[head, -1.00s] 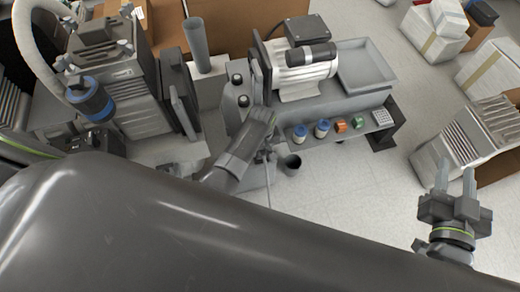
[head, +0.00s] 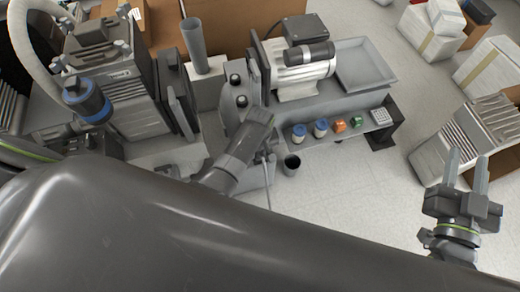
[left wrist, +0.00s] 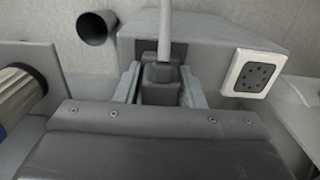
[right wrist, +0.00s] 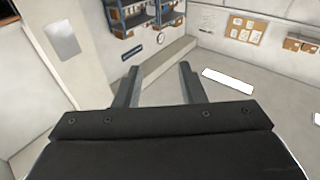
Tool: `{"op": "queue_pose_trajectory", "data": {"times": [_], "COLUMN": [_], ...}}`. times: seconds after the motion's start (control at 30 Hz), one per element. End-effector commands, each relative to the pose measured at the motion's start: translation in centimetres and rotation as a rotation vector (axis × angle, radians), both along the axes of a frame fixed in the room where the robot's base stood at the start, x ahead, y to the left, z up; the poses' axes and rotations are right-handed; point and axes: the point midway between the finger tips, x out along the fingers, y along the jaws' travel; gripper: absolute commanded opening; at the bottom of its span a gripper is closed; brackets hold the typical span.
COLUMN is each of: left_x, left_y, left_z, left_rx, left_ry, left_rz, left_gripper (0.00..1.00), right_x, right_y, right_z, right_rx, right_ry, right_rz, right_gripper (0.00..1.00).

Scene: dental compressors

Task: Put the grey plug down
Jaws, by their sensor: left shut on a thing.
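The grey plug (left wrist: 160,82) is between the fingers of my left gripper (left wrist: 158,88) in the left wrist view. A light grey cable runs up from it. In the head view my left gripper (head: 262,156) is beside the grey bench, left of a small dark cup, and its body largely hides the plug. I cannot tell whether the plug touches the surface below. My right gripper (head: 466,172) is open and empty at the right, over the floor; its spread fingers also show in the right wrist view (right wrist: 158,88).
A white-framed socket (left wrist: 249,74) is right of the plug. The dark cup (head: 291,163) stands nearby. A motor unit (head: 300,65) and a grey tray (head: 366,66) are on the bench, with several small coloured parts along its front.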

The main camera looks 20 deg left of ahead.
Motion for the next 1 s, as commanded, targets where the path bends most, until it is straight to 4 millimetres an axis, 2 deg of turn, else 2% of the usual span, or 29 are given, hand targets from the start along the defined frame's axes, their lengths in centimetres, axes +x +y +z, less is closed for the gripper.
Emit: {"op": "queue_pose_trajectory", "data": {"times": [0.27,0.3,0.43,0.77,0.87,1.0], "left_x": [0.0,0.0,0.0,0.0,0.0,0.0], "left_y": [0.0,0.0,0.0,0.0,0.0,0.0], "left_z": [-0.3,-0.3,-0.3,-0.2,0.2,1.2], "left_rx": [0.0,0.0,0.0,0.0,0.0,0.0], "left_ry": [-0.001,-0.001,-0.001,-0.001,-0.001,-0.001], "left_rz": [0.0,0.0,0.0,0.0,0.0,-0.001], "left_gripper": [0.0,0.39,0.56,0.57,0.57,0.57], "right_x": [-0.1,-0.1,-0.1,0.1,0.1,0.0], "right_y": [0.0,0.0,0.1,0.0,0.0,-0.1], "right_z": [0.7,0.8,0.8,0.5,0.0,-1.7], "right_rx": [-0.01,-0.01,-0.01,-0.008,0.001,0.023], "right_ry": [-0.039,-0.04,-0.04,-0.027,0.003,0.098], "right_rz": [0.0,0.0,0.0,0.003,0.002,0.0], "right_gripper": [0.36,0.36,0.36,0.36,0.36,0.36]}}
